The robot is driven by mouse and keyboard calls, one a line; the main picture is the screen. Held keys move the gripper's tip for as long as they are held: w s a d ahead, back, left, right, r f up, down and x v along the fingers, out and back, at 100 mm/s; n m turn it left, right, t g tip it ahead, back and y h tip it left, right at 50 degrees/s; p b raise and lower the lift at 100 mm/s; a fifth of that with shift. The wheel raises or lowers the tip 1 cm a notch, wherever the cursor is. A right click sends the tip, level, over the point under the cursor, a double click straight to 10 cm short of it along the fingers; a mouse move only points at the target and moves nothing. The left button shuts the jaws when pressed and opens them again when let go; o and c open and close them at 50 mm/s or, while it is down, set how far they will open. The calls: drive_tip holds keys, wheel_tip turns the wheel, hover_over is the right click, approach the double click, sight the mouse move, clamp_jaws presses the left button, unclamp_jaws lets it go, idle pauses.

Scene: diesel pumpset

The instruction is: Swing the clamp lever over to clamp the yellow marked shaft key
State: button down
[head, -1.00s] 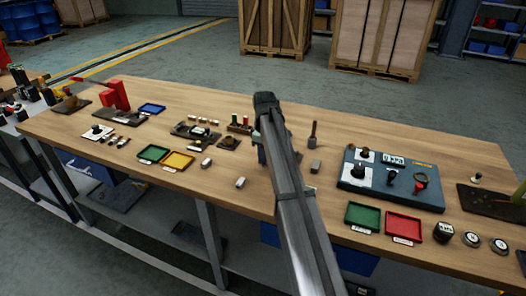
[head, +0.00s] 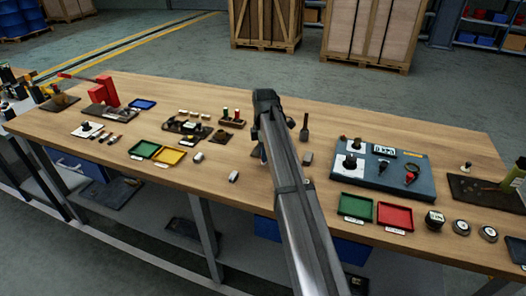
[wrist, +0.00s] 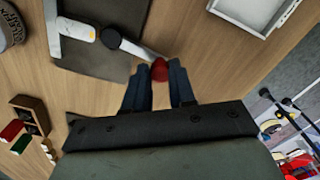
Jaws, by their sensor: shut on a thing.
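The clamp lever (wrist: 135,50) is a pale bar running from a dark round pivot (wrist: 110,38) to a red knob (wrist: 160,71) in the wrist view. My gripper (wrist: 162,82) is shut on the red knob, with one dark finger on each side. A pale metal piece with a yellow mark (wrist: 89,33), seemingly the shaft key, lies left of the pivot on a dark grey plate (wrist: 97,66). I cannot tell if the lever presses on it. In the head view my gripper (head: 262,155) is low over the table's middle; my arm hides the clamp there.
A dark upright tool (head: 304,128) and a blue-grey panel (head: 397,179) stand to the right. Green (head: 357,207) and red (head: 395,217) trays lie at the front.

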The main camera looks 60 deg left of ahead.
idle(0.4)
drive_tip(key=c, duration=0.9)
unclamp_jaws()
drive_tip(key=shift+c, duration=0.2)
drive_tip(key=shift+r, duration=0.1)
wheel_tip(320, 180, up, 14)
drive_tip(key=shift+f, duration=0.2)
